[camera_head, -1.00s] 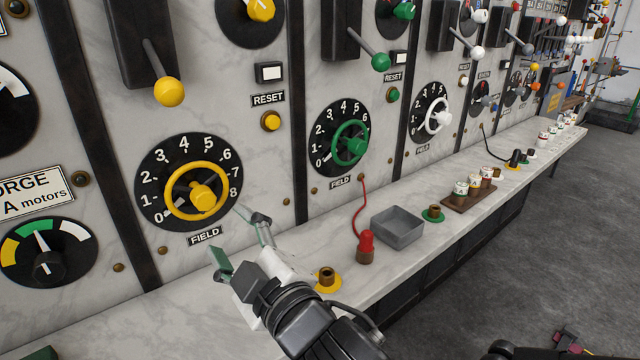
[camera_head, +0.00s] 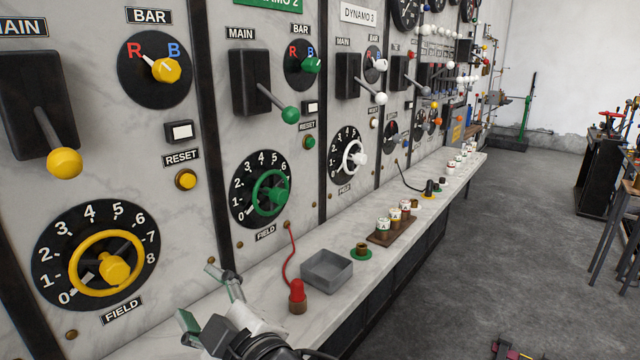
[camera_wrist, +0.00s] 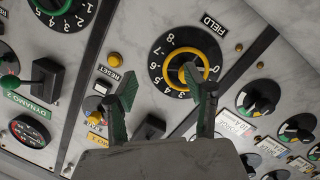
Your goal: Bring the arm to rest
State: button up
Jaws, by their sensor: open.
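My gripper (camera_head: 208,301) is at the bottom of the head view, in front of the marble panel and above the ledge. Its two green-tipped fingers are spread apart with nothing between them. In the wrist view my gripper (camera_wrist: 163,100) is also open and empty. The yellow field wheel (camera_head: 107,263) is on its black numbered dial to the left of my gripper in the head view. The same yellow wheel (camera_wrist: 186,72) shows beyond the fingertips in the wrist view, apart from them.
The marble ledge (camera_head: 345,243) runs away to the right. On it are a red plug (camera_head: 297,291) with a cord, a grey tray (camera_head: 327,270), a green socket (camera_head: 361,250) and a wooden rack (camera_head: 381,239) holding small pots. Levers like the yellow-knobbed one (camera_head: 64,163) jut from the panel.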

jog(key=w+d+f+m+h+p, duration=0.1)
jog(key=w+d+f+m+h, duration=0.2)
jog(key=d, duration=0.7)
jog(key=w+d+f+m+h+p, duration=0.1)
jog(key=w+d+m+h, duration=0.4)
jog(key=d, duration=0.5)
jog(key=s+d+f+m+g+h, duration=0.1)
jog(key=s+d+m, duration=0.2)
jog(key=d, duration=0.3)
jog(key=s+d+f+m+g+h, duration=0.1)
jog(key=s+d+m+g, duration=0.1)
jog(key=d, duration=0.4)
jog(key=s+d+f+m+g+h+p, duration=0.1)
jog(key=s+d+m+h, duration=0.1)
jog(key=s+d+m, duration=0.2)
jog(key=shift+s+d+f+g, duration=0.2)
jog(key=shift+s+d+g, duration=0.1)
jog(key=shift+d, duration=0.75)
